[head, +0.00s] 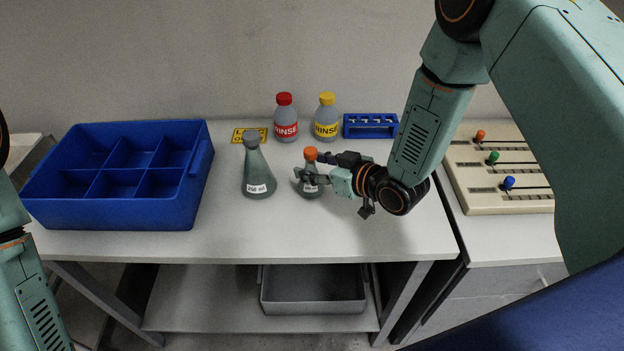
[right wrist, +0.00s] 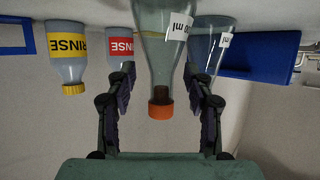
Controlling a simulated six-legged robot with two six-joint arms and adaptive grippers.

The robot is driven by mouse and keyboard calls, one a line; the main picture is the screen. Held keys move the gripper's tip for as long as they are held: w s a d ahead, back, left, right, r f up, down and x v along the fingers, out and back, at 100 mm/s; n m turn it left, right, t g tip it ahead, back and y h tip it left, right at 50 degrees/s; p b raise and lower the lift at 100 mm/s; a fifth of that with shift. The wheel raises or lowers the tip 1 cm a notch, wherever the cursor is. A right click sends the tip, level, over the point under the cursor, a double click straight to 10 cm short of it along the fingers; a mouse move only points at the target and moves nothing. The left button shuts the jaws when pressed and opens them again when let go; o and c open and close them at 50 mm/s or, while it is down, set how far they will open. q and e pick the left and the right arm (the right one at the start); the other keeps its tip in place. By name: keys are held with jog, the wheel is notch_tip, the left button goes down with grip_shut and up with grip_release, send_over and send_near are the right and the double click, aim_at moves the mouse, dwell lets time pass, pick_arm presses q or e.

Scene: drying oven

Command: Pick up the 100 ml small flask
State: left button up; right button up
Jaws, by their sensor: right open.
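The small flask (head: 311,182) with an orange cap and a white label stands upright on the table. It also shows in the right wrist view (right wrist: 163,50), upside down in the picture, with its orange cap toward me. My right gripper (head: 308,171) is at the small flask, its fingers on either side of the neck. In the right wrist view the open fingers (right wrist: 160,105) show gaps on both sides of the neck. A larger 250 ml flask (head: 257,173) with a grey stopper stands just left of it. My left gripper is out of view; only part of my left arm shows.
A blue divided crate (head: 113,215) stands at the left. Red-capped (head: 285,120) and yellow-capped (head: 326,120) rinse bottles and a small blue rack (head: 370,126) stand behind. A beige panel with coloured knobs (head: 497,172) is at the right. The table front is clear.

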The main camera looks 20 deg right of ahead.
jog(key=shift+w+a+f, duration=0.15)
jog(key=shift+w+a, duration=0.3)
jog(key=shift+a, duration=0.15)
jog(key=shift+w+d+f, duration=0.1)
jog(key=shift+d, duration=0.25)
jog(key=shift+c, duration=1.2)
jog(key=shift+a, duration=0.3)
jog(key=c, duration=0.6)
jog(key=shift+d, duration=0.2)
grip_shut()
